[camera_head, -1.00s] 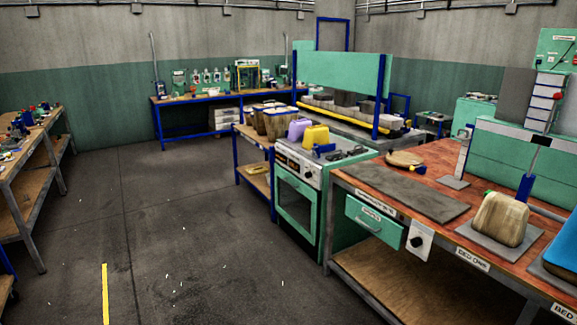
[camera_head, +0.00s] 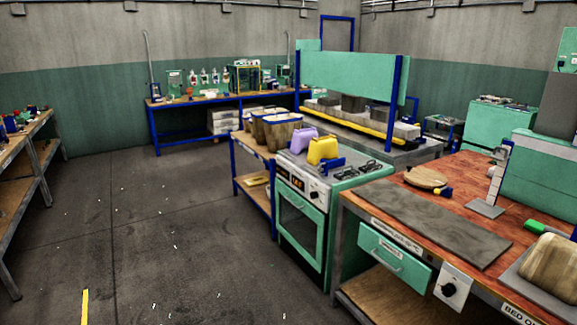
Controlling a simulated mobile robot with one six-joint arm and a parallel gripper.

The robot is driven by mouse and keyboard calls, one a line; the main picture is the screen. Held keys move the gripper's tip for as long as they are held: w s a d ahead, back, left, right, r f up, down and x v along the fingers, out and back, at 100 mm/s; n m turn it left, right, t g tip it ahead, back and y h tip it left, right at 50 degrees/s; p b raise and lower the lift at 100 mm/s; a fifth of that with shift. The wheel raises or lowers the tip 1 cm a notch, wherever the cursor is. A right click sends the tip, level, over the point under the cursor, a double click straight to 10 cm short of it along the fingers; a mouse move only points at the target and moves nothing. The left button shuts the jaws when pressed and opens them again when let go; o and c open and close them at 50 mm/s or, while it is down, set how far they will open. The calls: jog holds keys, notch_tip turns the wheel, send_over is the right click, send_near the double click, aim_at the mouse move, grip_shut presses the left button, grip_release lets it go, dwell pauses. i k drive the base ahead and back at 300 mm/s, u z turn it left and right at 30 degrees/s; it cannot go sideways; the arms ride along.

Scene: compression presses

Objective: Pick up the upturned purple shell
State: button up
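A purple shell (camera_head: 302,140) sits on top of the green oven (camera_head: 306,217), at the left of its top surface. I cannot tell from this distance which way up it lies. A yellow shell (camera_head: 323,150) stands right beside it, to its right and a little nearer. My gripper is not in view.
A dark blue item (camera_head: 331,164) and black items (camera_head: 370,167) lie on the oven top. A workbench with a grey mat (camera_head: 440,222) and a wooden disc (camera_head: 426,178) stands at the right. Left of the oven is a blue-framed cart (camera_head: 252,188). The floor (camera_head: 150,230) at the left is open.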

aim_at(301, 139)
jog(key=u, duration=0.2)
jog(key=i, duration=1.7)
jog(key=u, duration=0.4)
jog(key=i, duration=0.8)
jog(key=u, duration=0.55)
jog(key=i, duration=1.4)
jog(key=u, duration=0.3)
